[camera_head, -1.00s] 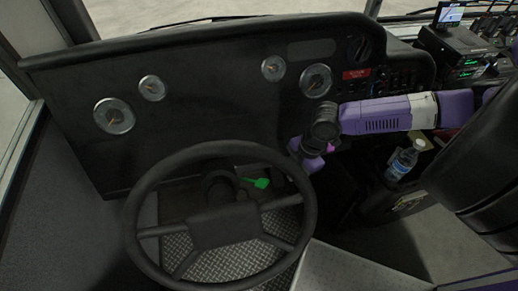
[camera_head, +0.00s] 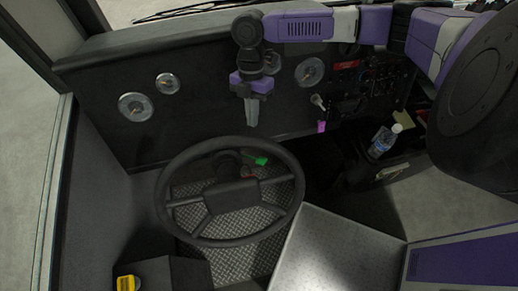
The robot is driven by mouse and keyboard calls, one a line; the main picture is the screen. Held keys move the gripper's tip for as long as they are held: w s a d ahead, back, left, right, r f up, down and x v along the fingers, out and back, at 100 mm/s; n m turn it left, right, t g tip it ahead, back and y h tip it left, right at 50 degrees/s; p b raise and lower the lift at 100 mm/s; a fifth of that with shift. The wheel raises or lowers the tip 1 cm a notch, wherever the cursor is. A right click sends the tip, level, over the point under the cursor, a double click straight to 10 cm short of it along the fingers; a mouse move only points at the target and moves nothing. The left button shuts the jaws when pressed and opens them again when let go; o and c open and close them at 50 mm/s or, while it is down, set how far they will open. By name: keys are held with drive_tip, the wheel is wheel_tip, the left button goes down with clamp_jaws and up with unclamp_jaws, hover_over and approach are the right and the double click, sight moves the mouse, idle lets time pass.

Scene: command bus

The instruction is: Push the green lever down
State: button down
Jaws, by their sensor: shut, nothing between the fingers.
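The green lever (camera_head: 258,160) shows just behind the upper right part of the steering wheel (camera_head: 296,192), in the head view. It sticks out to the right of the steering column. My gripper (camera_head: 251,125) is shut and empty, with its fingers pointing down. In the picture it hangs above the green lever and the wheel's top rim, in front of the dashboard. A gap shows between the fingertips and the lever. Part of the lever's base is hidden by the wheel rim.
The dashboard (camera_head: 210,120) with round gauges stands behind my gripper. A yellow-topped part (camera_head: 127,283) is at the lower left.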

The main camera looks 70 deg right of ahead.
drive_tip(key=p, duration=0.1)
approach(262, 160)
wheel_tip(262, 160, down, 2)
drive_tip(key=w+a, duration=0.2)
drive_tip(key=f, duration=0.1)
drive_tip(key=s+f+p, duration=0.1)
drive_tip(key=f, duration=0.1)
drive_tip(key=shift+s+a, duration=0.1)
drive_tip(key=shift+s, duration=0.1)
drive_tip(key=shift+s+f, duration=0.3)
drive_tip(key=shift+f, duration=0.3)
drive_tip(key=shift+s+a, duration=0.1)
drive_tip(key=shift+s+a+f+t, duration=0.15)
drive_tip(key=shift+s+f+t, duration=0.4)
drive_tip(key=shift+t, duration=0.15)
drive_tip(key=s+f+n+t+h+b, duration=0.1)
drive_tip(key=s+f+t+b, duration=0.2)
drive_tip(key=f, duration=0.3)
drive_tip(key=shift+s+a+t, duration=0.25)
drive_tip(key=shift+a+t, duration=0.05)
drive_tip(key=shift+t, duration=0.4)
drive_tip(key=shift+s+f, duration=0.15)
drive_tip(key=shift+f, duration=0.1)
